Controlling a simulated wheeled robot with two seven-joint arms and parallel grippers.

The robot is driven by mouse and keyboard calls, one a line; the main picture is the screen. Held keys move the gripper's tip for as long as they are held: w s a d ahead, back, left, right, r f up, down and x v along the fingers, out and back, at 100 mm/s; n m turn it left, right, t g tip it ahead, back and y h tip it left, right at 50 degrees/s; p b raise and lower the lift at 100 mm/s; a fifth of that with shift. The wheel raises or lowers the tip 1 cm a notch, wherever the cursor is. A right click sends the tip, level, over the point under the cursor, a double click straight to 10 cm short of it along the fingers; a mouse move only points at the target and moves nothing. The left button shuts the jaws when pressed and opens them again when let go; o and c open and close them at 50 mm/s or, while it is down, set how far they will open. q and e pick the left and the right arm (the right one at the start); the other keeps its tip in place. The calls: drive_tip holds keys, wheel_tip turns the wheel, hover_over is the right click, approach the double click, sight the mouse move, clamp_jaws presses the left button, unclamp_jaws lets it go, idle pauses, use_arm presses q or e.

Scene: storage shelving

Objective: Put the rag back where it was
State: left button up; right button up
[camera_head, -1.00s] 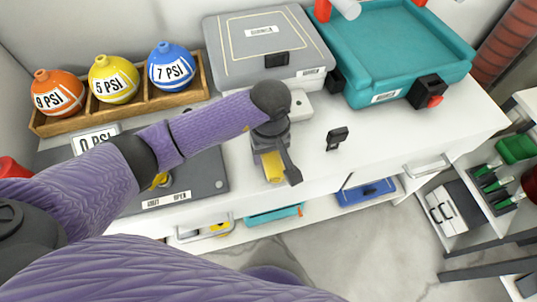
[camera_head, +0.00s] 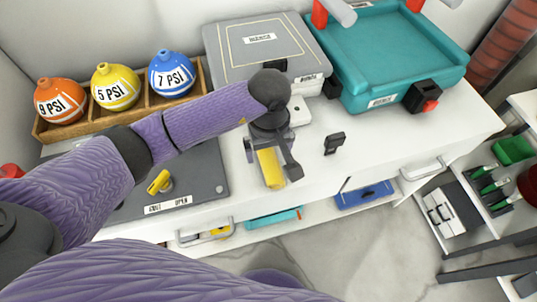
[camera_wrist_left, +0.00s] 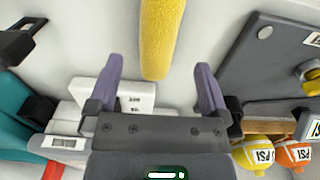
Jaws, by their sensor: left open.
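The yellow rag (camera_head: 270,168) looks like a long, narrow roll on the white counter (camera_head: 330,190), close to its front edge. It also shows in the left wrist view (camera_wrist_left: 160,38), coming in from the top edge. My left gripper (camera_head: 271,160) is open over the rag, with one finger on each side of it. In the left wrist view, the open fingers (camera_wrist_left: 159,64) stand apart, with clear gaps between them and the rag's near end. I cannot tell whether the rag touches the counter along its whole length. My right gripper is out of view.
A grey case (camera_head: 262,55) and a teal tray-like case (camera_head: 385,55) stand behind. A wooden rack (camera_head: 205,88) holds orange, yellow and blue balls. A dark panel (camera_head: 200,190) lies left of the rag. A small black holder (camera_head: 335,142) stands to its right, with bare counter around it.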

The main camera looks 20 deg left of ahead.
sight(269, 161)
use_arm(q)
wheel_tip(269, 161, up, 8)
drive_tip(key=p, duration=0.1)
drive_tip(key=shift+f+p, duration=0.25)
drive_tip(key=shift+p, duration=0.05)
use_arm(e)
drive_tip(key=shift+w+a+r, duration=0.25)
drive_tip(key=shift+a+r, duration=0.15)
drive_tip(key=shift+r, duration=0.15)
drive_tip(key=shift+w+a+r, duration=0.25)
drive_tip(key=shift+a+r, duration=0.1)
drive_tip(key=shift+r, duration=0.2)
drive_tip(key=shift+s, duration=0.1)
